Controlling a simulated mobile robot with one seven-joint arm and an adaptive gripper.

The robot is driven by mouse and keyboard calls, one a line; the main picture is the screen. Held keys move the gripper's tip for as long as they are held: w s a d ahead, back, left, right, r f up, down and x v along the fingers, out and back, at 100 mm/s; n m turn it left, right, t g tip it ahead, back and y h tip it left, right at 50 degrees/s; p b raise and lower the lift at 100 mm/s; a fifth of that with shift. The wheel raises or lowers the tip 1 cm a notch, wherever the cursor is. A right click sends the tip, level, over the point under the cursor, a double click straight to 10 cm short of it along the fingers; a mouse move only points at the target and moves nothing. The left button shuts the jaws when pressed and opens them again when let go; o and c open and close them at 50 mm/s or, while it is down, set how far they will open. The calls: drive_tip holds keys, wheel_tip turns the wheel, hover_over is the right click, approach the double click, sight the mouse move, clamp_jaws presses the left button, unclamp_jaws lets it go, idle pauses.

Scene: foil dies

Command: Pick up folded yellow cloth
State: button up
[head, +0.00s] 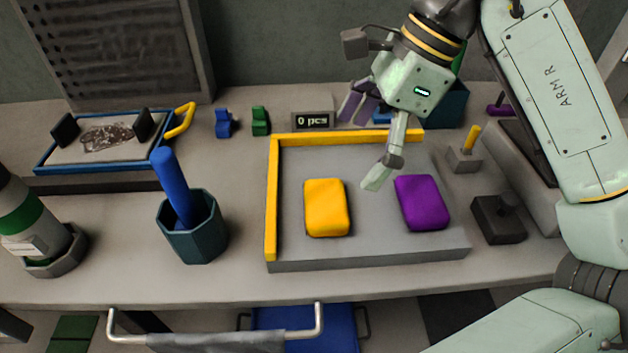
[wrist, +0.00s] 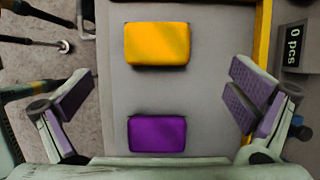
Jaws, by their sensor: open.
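The folded yellow cloth (head: 327,208) lies flat on the left part of a grey platform (head: 370,252). It also shows in the wrist view (wrist: 157,44), at the upper middle. A folded purple cloth (head: 422,202) lies to its right, apart from it; in the wrist view it is the lower one (wrist: 157,134). My gripper (head: 366,144) is above the platform, toward its back. In the wrist view my gripper (wrist: 157,97) is open, with its purple-padded fingers wide apart at both sides. Nothing is between the pads, and neither cloth is touched.
A yellow rail (head: 271,205) edges the platform's left and back sides. A teal cup (head: 191,230) with a blue handle stands to the left. A dark block (head: 497,220) with a knob stands to the right. A "0 pcs" display (head: 313,120) is behind.

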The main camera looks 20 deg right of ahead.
hover_over(326, 199)
drive_tip(key=d, duration=0.3)
drive_tip(key=f, duration=0.4)
drive_tip(key=shift+s+a+f+p, duration=0.15)
drive_tip(key=shift+a+f+p, duration=0.1)
drive_tip(key=shift+f+p, duration=0.1)
drive_tip(key=p+x, duration=0.1)
drive_tip(key=x, duration=0.1)
drive_tip(key=p+x, duration=0.1)
drive_tip(key=x, duration=0.1)
drive_tip(key=shift+s+a+f, duration=0.15)
drive_tip(key=shift+a+f, duration=0.1)
drive_tip(key=shift+a, duration=0.15)
drive_tip(key=shift+a+f, duration=0.1)
drive_tip(key=shift+f, duration=0.3)
drive_tip(key=c, duration=1.1)
